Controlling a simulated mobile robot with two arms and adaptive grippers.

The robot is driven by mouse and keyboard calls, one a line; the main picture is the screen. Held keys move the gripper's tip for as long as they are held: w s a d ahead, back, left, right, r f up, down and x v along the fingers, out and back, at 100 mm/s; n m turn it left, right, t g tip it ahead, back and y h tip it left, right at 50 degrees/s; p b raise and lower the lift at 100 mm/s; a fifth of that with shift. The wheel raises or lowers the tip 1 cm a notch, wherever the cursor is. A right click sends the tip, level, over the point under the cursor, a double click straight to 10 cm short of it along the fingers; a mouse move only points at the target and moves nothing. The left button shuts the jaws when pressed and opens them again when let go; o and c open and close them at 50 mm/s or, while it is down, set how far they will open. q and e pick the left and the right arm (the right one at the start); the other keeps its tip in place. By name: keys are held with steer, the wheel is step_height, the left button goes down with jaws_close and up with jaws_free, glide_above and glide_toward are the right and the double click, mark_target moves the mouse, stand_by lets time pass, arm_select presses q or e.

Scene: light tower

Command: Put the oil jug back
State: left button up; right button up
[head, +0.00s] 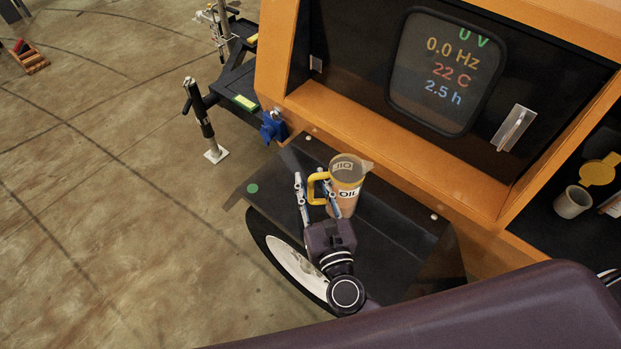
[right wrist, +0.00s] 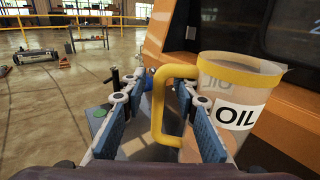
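The oil jug (head: 351,172) is a clear, tan-tinted jug with a yellow rim, a yellow handle and a white OIL label. It appears to stand upright on the dark fender (head: 395,245) of the orange light tower. My right gripper (head: 313,182) is at the jug's handle side. In the right wrist view the jug (right wrist: 240,85) is at the right, and its handle shows between the two spread fingers of the gripper (right wrist: 152,95), with a gap on the left side. The right finger overlaps the jug's lower part, so contact there is unclear. My left gripper is not in view.
The orange housing (head: 400,150) with a display (head: 450,70) rises behind the jug. A blue part (head: 273,127) and a black jack (head: 203,110) stand to the left. At the right, a dark compartment holds a grey cup (head: 573,202) and a yellow item (head: 599,171). Open floor lies left.

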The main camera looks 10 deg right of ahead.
steer(key=s+b, duration=0.2)
steer(key=s, duration=0.9)
steer(key=shift+d+b, duration=0.2)
steer(key=shift+b, duration=0.15)
steer(key=o, duration=2)
steer(key=shift+s, duration=0.15)
